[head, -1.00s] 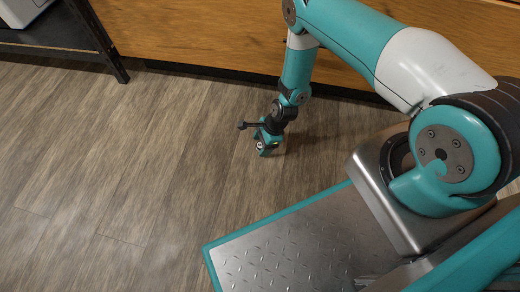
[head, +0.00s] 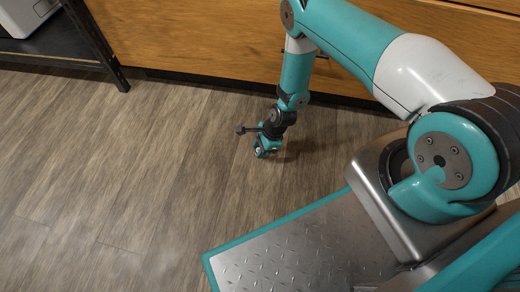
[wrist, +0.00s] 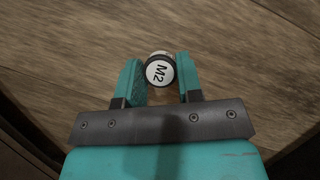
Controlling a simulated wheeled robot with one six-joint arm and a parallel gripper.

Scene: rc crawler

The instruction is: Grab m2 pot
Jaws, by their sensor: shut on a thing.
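The M2 pot (wrist: 160,72) is a small round pot with a white lid marked "M2" and a dark rim. It shows between the two teal fingers of my gripper (wrist: 159,80) in the wrist view, and the fingers are shut on it. In the head view my gripper (head: 265,152) is low, close over the wooden floor. The pot is mostly hidden there by the fingers. I cannot tell whether the pot touches the floor.
The wood-plank floor (head: 120,170) is clear around my gripper. A wooden cabinet front (head: 190,40) with a dark base runs along the back. A black shelf frame (head: 95,45) with a white object on it (head: 32,16) stands at the upper left.

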